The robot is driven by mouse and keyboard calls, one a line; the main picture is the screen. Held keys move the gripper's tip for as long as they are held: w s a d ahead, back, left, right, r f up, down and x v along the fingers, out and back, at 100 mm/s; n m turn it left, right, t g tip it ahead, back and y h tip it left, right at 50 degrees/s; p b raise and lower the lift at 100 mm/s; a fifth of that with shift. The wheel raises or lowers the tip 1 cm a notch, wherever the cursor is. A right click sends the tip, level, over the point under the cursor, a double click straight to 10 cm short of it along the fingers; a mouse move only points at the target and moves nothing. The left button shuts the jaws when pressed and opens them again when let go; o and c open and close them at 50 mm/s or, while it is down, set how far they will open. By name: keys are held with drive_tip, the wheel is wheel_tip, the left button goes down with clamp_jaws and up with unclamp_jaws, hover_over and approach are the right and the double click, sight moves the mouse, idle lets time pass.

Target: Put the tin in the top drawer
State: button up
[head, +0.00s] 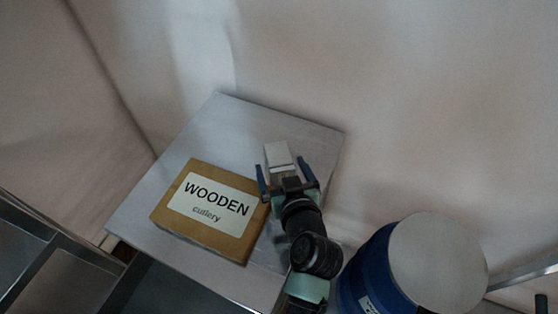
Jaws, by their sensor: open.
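A small pale, box-shaped thing (279,155), which may be the tin, is on the grey top of a metal unit (222,112), near its back right part. My gripper (283,172) reaches in from the lower right. Its two blue fingers are apart, one on each side of the pale thing. I cannot tell whether they touch it. My gripper's body hides the near end of the thing. No drawer can be clearly made out in this view.
A brown box (170,215) labelled "WOODEN cutlery" lies left of my gripper. A blue drum (363,269) with a grey lid stands at the lower right. Open metal compartments (62,279) are at the lower left. A pale wall is behind.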

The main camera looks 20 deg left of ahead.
sight(280, 159)
drive_tip(key=shift+p+x, duration=0.4)
drive_tip(key=shift+x, duration=2.1)
drive_tip(key=shift+w+d+r, duration=0.15)
drive_tip(key=shift+w+d, duration=0.05)
drive_tip(key=shift+d, duration=0.05)
clamp_jaws()
